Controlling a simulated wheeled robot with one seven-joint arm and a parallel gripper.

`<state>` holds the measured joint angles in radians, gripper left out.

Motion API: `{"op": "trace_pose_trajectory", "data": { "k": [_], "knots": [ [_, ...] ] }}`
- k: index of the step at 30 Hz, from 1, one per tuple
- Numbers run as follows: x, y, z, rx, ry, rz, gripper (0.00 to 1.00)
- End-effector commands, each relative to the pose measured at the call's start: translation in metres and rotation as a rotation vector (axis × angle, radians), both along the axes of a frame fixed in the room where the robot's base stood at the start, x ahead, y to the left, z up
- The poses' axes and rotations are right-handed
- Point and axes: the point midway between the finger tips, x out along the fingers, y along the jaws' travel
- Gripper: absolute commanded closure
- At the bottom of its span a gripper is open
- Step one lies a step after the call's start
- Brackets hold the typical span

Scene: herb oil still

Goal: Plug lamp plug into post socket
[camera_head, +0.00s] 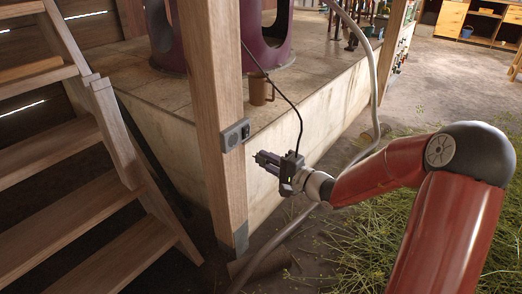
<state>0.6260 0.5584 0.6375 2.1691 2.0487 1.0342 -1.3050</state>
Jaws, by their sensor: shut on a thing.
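The post socket (236,134) is a small grey box with a dark face part, fixed to the wooden post (213,100). My gripper (266,160) is just right of and slightly below the socket, its fingers pointing left toward the post. It is shut on the lamp plug (263,157), a small dark piece at the fingertips, mostly hidden by the fingers. A gap shows between plug and socket.
Wooden stairs (80,200) stand left of the post. A stone platform (320,108) behind carries a purple vessel (268,50) and a brown mug (261,90). A grey hose (373,80) hangs behind my arm to the ground. Straw covers the floor at right.

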Motion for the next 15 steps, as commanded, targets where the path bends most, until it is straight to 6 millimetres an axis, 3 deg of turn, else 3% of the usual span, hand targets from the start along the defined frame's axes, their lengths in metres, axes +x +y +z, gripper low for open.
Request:
{"op": "trace_pose_trajectory", "data": {
  "k": [1, 5, 15],
  "knots": [
    [0.000, 0.006, 0.013, -0.002, -0.005, 0.012, 1.00],
    [0.001, 0.017, 0.028, 0.001, -0.001, 0.030, 1.00],
    [0.014, 0.036, 0.030, 0.002, 0.001, 0.035, 1.00]
  ]
}}
